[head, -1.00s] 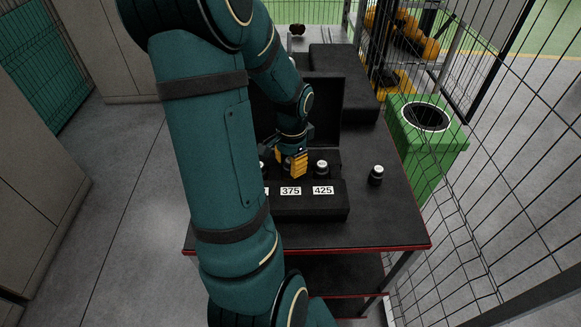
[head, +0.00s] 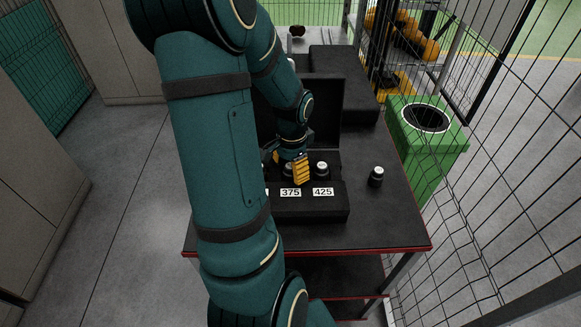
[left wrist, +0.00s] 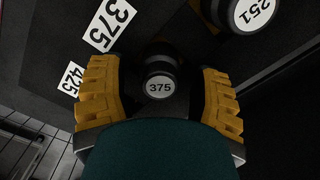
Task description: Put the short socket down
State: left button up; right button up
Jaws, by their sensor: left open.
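A short black socket with a white cap marked 375 (left wrist: 160,88) stands in the tool case behind the label 375 (head: 290,192). It also shows partly in the head view (head: 287,169), beside my yellow finger. My left gripper (left wrist: 161,95) is open, with one yellow finger on each side of this socket and a visible gap to both. In the head view my left gripper (head: 286,168) is low over the case. The socket's base is hidden. My right gripper is not in view.
The black case (head: 330,207) has its lid raised behind. Another socket (head: 322,168) stands behind the label 425, and one marked 251 (left wrist: 252,12) is close by. A loose socket (head: 376,176) stands on the table (head: 385,225) to the right. A green bin (head: 436,145) stands beyond.

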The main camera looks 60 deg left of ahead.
pick_arm(q)
notch_tip(320, 180, up, 12)
jog(key=p, duration=0.1)
jog(key=shift+w+p, duration=0.15)
jog(key=shift+p, duration=0.25)
jog(key=shift+f, duration=0.1)
dwell(0.4)
